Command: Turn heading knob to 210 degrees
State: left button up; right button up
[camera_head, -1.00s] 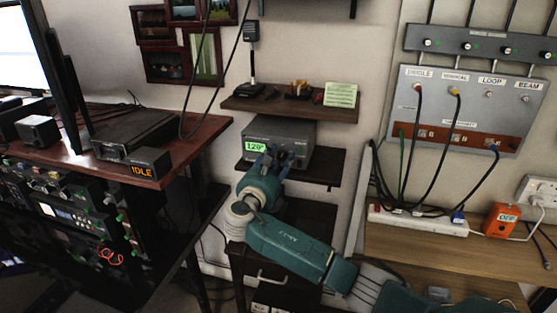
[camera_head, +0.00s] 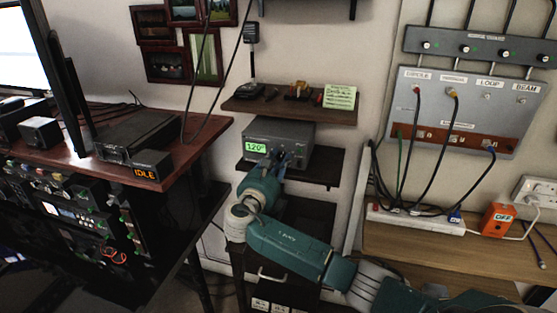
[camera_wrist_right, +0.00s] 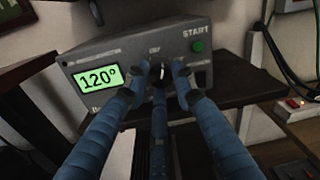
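The rotator control box (camera_head: 290,136) is a grey unit on a dark wall shelf. Its green display (camera_wrist_right: 98,79) reads 120°. The heading knob (camera_wrist_right: 158,71) is a small dark knob on its front, partly hidden by my fingers. My right gripper (camera_wrist_right: 160,76) is at the front of the box, with its blue fingers spread around the knob. Gaps seem to show between fingertips and knob; whether any finger touches it I cannot tell. In the head view, my right gripper (camera_head: 279,158) covers the knob. My left gripper is not in view.
A green START button (camera_wrist_right: 197,46) is at the box's upper right. A shelf (camera_head: 290,107) with small items and a note hangs above. A desk (camera_head: 190,150) with an IDLE display stands left. A cabled switch panel (camera_head: 462,105) is on the right wall.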

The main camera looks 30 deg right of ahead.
jog(key=shift+o, duration=1.4)
jog(key=shift+r, duration=0.15)
jog(key=shift+a, duration=0.2)
jog(key=v, duration=1.1)
jog(key=shift+s+a, duration=0.25)
jog(key=shift+s, duration=0.1)
